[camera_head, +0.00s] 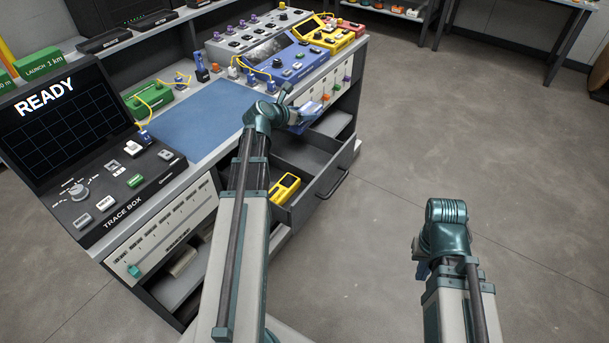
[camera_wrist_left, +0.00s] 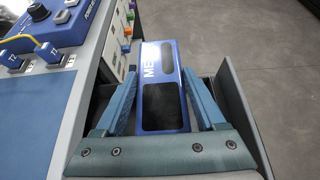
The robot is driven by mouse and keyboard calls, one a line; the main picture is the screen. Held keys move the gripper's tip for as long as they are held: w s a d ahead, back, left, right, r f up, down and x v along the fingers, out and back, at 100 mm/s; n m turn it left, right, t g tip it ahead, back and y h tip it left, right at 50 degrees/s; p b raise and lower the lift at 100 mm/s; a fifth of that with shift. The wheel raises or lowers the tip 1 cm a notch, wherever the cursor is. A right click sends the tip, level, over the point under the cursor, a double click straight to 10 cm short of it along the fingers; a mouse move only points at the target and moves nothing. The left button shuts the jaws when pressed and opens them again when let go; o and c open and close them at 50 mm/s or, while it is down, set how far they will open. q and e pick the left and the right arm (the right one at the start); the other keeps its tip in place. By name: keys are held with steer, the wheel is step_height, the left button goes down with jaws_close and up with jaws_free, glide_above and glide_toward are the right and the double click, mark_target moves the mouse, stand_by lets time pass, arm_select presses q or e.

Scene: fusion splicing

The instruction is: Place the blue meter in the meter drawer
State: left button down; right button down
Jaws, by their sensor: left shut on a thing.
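My left gripper (camera_head: 303,122) is shut on the blue meter (camera_head: 311,110), which it holds above the far part of the open drawer. In the left wrist view, the blue meter (camera_wrist_left: 162,92) sits between the two fingers (camera_wrist_left: 162,100), with dark panels and white letters partly showing. The open drawer (camera_head: 320,188) is dark grey with a handle on its front, and its wall (camera_wrist_left: 236,108) also shows in the left wrist view. My arm hides part of the drawer. My right gripper (camera_head: 424,268) hangs over the floor, its fingers mostly hidden.
A yellow meter (camera_head: 285,187) lies in the drawer's near part. The bench carries a blue mat (camera_head: 200,128), a trace box (camera_head: 110,185) reading READY, and a blue device (camera_head: 285,62) with yellow cables. Open floor (camera_head: 410,130) lies to the right.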

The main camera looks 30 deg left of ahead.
mark_target(302, 162)
arm_select(q)
step_height(302, 162, down, 18)
steer(key=b, duration=1.5)
steer(key=shift+w+b, duration=0.1)
steer(key=shift+b, duration=0.25)
steer(key=shift+r, duration=0.1)
jaws_free()
steer(key=shift+s+r+p, duration=0.2)
steer(key=shift+s+p, duration=0.05)
steer(key=shift+p, duration=0.1)
steer(key=p+v, duration=0.5)
steer(key=v, duration=0.5)
steer(key=shift+s+r, duration=0.1)
steer(key=shift+s, duration=0.1)
steer(key=shift+s+a+r, duration=0.1)
steer(key=shift+s+r, duration=0.05)
steer(key=shift+s, duration=0.3)
